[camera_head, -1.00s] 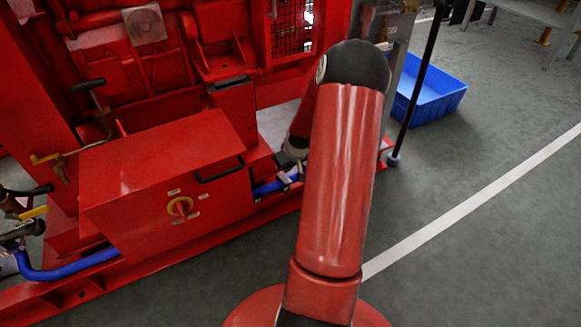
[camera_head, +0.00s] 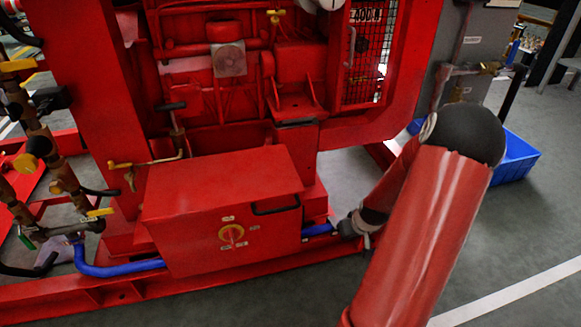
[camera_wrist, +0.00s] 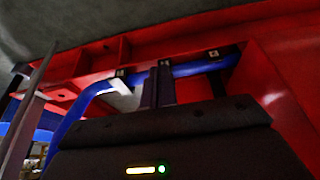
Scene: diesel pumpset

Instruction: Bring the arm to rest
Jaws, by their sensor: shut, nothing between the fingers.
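My red arm reaches up from the bottom right in the head view and bends at a black elbow. It comes down to my gripper (camera_head: 350,226), small and partly hidden, beside the right end of the red box. In the wrist view my gripper's dark fingers (camera_wrist: 158,75) are together with nothing between them. They point toward a blue hose (camera_wrist: 200,68) on the red frame. I cannot tell whether they touch it. The hose also shows in the head view (camera_head: 318,229) between the box and my gripper.
The red pumpset (camera_head: 220,90) fills the left and middle. Its red box (camera_head: 220,195) carries a yellow knob (camera_head: 231,234). Brass valves (camera_head: 40,150) stand at the left. A blue crate (camera_head: 516,157) sits on the floor at the right. Grey floor (camera_head: 530,230) is open at the lower right.

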